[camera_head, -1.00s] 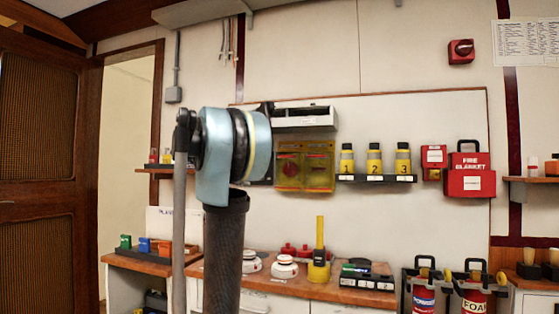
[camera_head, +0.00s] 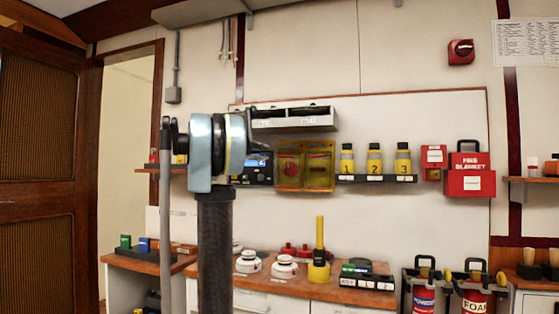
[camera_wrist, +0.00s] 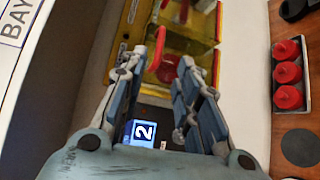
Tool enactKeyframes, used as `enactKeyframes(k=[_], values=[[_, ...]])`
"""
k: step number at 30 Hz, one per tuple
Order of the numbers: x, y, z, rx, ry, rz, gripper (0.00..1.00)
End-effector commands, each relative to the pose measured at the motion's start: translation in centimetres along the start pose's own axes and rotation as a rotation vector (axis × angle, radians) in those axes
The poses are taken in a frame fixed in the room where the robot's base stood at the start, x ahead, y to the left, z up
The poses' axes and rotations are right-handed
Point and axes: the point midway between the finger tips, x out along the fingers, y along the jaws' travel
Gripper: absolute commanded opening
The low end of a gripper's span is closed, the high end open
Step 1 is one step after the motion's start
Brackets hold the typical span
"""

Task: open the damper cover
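The yellow see-through damper cover (camera_head: 305,178) is on the wall panel in the head view, with red parts showing behind it. It looks closed. In the wrist view, the yellow cover (camera_wrist: 192,42) fills the top middle, in front of my fingers. A red curved handle (camera_wrist: 155,50) shows between my fingertips; I cannot tell whether it touches them. My gripper (camera_wrist: 160,62) is open, its two fingers apart with nothing held. In the head view my arm hides most of the gripper.
A black unit with a blue screen (camera_head: 258,163) sits just left of the cover; its screen (camera_wrist: 144,131) shows between my fingers. A white-fronted box (camera_head: 295,118) is above. Yellow bottles (camera_head: 374,160) stand right. A wooden counter (camera_head: 325,291) with detectors lies below.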

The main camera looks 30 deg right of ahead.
Motion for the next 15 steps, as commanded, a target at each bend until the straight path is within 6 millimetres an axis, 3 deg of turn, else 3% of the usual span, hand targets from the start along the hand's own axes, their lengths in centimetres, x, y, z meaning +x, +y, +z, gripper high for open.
enactKeyframes(k=[15], values=[[8.4, 0.0, 0.1, 0.000, -0.001, -0.001, 0.30]])
